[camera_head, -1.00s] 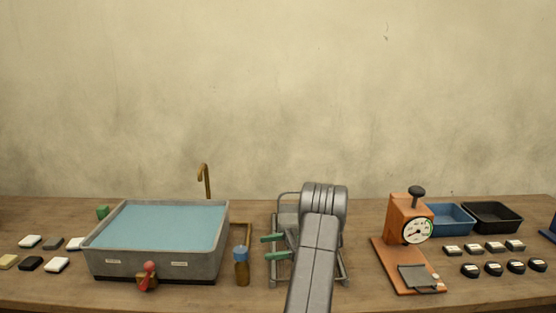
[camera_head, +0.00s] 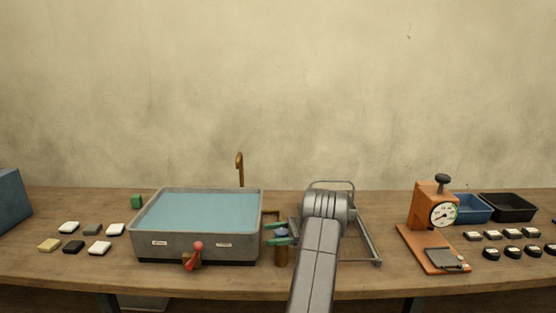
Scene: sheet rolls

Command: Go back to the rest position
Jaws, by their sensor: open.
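My gripper (camera_head: 279,234) shows as two green fingers pointing left from the grey end of my arm. The fingers are apart, with nothing seen between them.
A grey basin of blue water (camera_head: 168,245) with a red-handled valve (camera_head: 193,258) stands left. Several small blocks (camera_head: 92,229) lie further left. An orange dial press (camera_head: 430,212), a blue tray (camera_head: 470,209), a black tray (camera_head: 508,206) and several dark pucks (camera_head: 513,252) are right.

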